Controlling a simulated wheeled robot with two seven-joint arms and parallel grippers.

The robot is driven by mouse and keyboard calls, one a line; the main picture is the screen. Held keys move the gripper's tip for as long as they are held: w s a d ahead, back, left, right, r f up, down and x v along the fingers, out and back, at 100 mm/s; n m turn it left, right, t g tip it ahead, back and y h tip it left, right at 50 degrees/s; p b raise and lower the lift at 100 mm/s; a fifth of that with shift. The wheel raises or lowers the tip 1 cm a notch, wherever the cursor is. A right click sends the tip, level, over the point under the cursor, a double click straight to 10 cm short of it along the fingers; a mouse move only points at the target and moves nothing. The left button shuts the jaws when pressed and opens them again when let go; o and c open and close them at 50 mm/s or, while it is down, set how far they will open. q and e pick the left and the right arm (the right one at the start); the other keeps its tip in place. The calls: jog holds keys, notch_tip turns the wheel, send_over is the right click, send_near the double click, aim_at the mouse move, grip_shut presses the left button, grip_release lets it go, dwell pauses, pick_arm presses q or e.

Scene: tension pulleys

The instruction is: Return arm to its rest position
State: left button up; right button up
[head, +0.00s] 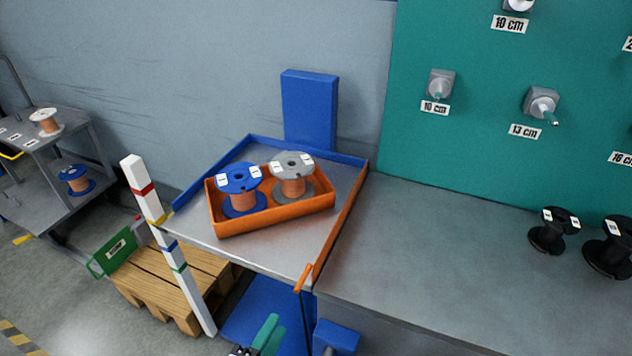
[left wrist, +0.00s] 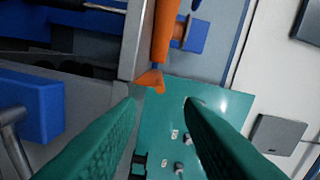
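My left gripper (head: 266,336) shows at the bottom edge of the head view, below the tray table and in front of its front edge; only its teal finger part is visible there. In the left wrist view its two teal fingers (left wrist: 159,102) are spread apart with nothing between them. An orange bar end (head: 303,278) stands at the tray's front right corner, above and apart from the gripper. An orange part (left wrist: 165,35) also shows beyond the fingertips in the left wrist view. My right gripper is in neither view.
An orange bin (head: 275,222) holds a blue spool (head: 240,190) and a grey spool (head: 292,180). A striped post (head: 168,240) stands left of the table. Black spools (head: 553,230) are at the right; the grey worktop (head: 430,250) between is clear. A teal pegboard (head: 480,150) stands behind.

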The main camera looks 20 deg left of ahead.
pick_arm(q)
jog(key=s+f+m+g+p, duration=0.1)
jog(key=s+f+m+g, duration=0.2)
jog(key=f, duration=0.6)
jog(key=s+f+m+g+h+p, duration=0.1)
jog(key=f+m+g, duration=0.1)
jog(key=f+m, duration=0.55)
jog(key=s+f+m+g+p, duration=0.1)
jog(key=s+f+m+g, duration=0.2)
jog(key=f, duration=0.7)
jog(key=s+a+f+m+g+p, duration=0.1)
jog(key=s+f+m+g, duration=0.3)
jog(key=s+f, duration=0.3)
jog(key=s+a+f+m+g+y+p, duration=0.1)
jog(key=s+f+m+g, duration=0.4)
jog(key=s, duration=0.6)
notch_tip(320, 180, down, 2)
jog(key=shift+s+a+y, duration=0.3)
jog(key=shift+s+a, duration=0.1)
jog(key=shift+a, duration=0.4)
